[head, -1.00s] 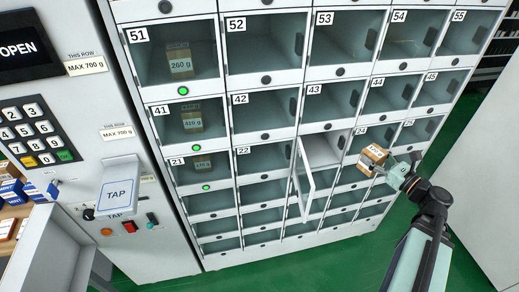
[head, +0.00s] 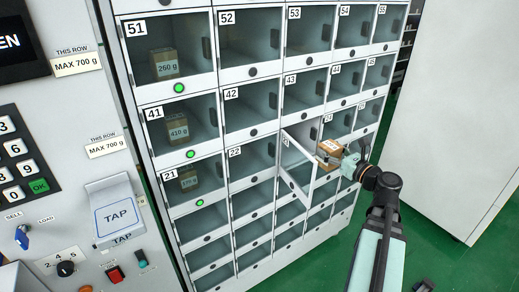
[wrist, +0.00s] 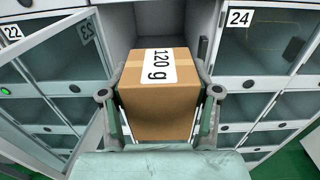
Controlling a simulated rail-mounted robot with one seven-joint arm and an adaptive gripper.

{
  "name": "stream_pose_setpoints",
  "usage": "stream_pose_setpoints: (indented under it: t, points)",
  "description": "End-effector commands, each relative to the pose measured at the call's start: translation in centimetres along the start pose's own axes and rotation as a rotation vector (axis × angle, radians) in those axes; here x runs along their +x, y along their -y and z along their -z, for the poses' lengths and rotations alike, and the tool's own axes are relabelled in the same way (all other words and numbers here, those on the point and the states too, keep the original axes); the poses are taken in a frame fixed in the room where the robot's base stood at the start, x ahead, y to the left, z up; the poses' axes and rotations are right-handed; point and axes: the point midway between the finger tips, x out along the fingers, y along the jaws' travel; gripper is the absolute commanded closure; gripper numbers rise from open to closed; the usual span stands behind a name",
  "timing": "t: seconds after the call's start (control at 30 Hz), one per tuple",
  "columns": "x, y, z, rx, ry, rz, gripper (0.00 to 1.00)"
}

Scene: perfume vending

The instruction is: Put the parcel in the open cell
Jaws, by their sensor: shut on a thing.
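The parcel is a small brown box (head: 330,152) with a white label; the label reads 120 g in the wrist view, where the box (wrist: 158,108) fills the middle. My gripper (wrist: 160,100) is shut on the parcel, one finger on each side. In the head view my gripper (head: 338,160) holds it in front of the open cell. The open cell (wrist: 160,22) is directly beyond the parcel in the wrist view, and its lower part is hidden by the box. Its glass door (head: 296,168), marked 23, is swung outward to the left of the parcel.
Closed cell 22 (head: 250,165) is left of the open cell, and closed cell 24 (wrist: 262,45) is right of it. Cells 51, 41 and 21 hold boxes and show green lights. A control panel with a TAP reader (head: 116,216) stands at left. Green floor is clear at right.

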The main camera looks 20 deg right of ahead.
Motion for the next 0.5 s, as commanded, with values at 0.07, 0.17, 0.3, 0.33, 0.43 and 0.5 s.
stream_pose_setpoints:
  t: [0.07,0.17,0.3,0.33,0.43,0.5]
  points:
    - [0.1,0.2,0.0,0.000,0.001,0.004,0.76]
    - [0.9,0.3,-0.1,0.000,0.001,0.004,0.76]
    - [3.5,0.3,-0.1,0.000,0.000,0.002,0.76]
    - [4.2,0.4,-0.1,0.000,0.000,0.002,0.76]
    - [6.8,0.4,-0.1,0.000,0.000,0.001,0.76]
    - [8.5,0.4,-0.1,-0.001,0.000,0.001,0.76]
